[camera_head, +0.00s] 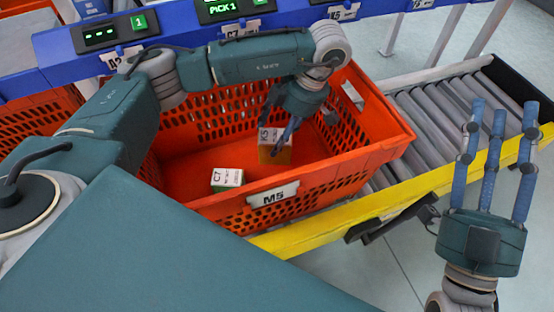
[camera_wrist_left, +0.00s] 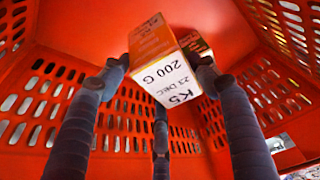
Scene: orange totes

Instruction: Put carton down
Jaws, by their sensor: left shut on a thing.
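The carton (camera_head: 275,147) is a small orange and white box marked K5, inside the orange tote (camera_head: 376,152) labelled M5. My left gripper (camera_head: 282,128) reaches down into the tote and is shut on the carton. The left wrist view shows the carton (camera_wrist_left: 165,62) between the blue fingers, with its white label reading "K5 200 G". I cannot tell whether it touches the tote floor. My right gripper (camera_head: 490,130) is outside the tote at the right, fingers spread, open and empty.
A second white and green carton (camera_head: 227,178) marked C7 lies in the tote, left of the held one. A roller conveyor (camera_head: 448,108) with a yellow rail (camera_head: 420,187) runs beside the tote. A blue rack (camera_head: 180,22) with displays stands behind. Another orange tote (camera_head: 40,118) is at left.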

